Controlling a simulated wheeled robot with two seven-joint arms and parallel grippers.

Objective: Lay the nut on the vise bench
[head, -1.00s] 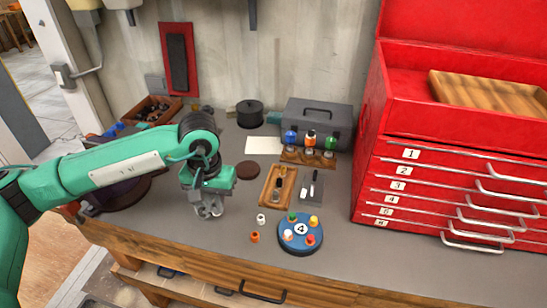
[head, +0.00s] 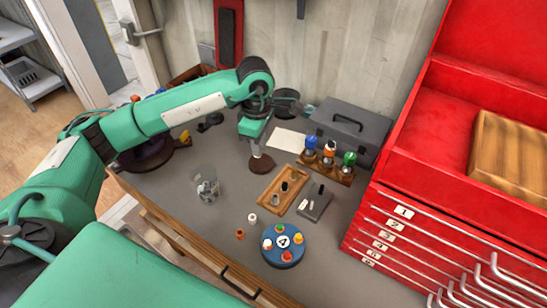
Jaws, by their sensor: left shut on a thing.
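My left gripper (head: 257,153) is shut above the workbench, just over a dark brown round disc (head: 262,165). The nut in it is mostly hidden by the fingers and too small to make out clearly. A clear glass jar (head: 204,178) with grey metal pieces in it stands to the left of the gripper. The bench top (head: 190,215) is grey with a wooden front edge. A dark round-based thing (head: 147,156), possibly the vise, is partly hidden behind my left arm. My right gripper is not in view.
A wooden tray (head: 270,204) and a grey block (head: 315,204) lie to the right. A blue round holder (head: 283,258) with coloured pegs stands in front, beside two small loose pieces. A rack with coloured bulbs, a grey toolbox (head: 347,130) and a red drawer cabinet (head: 415,225) stand farther right.

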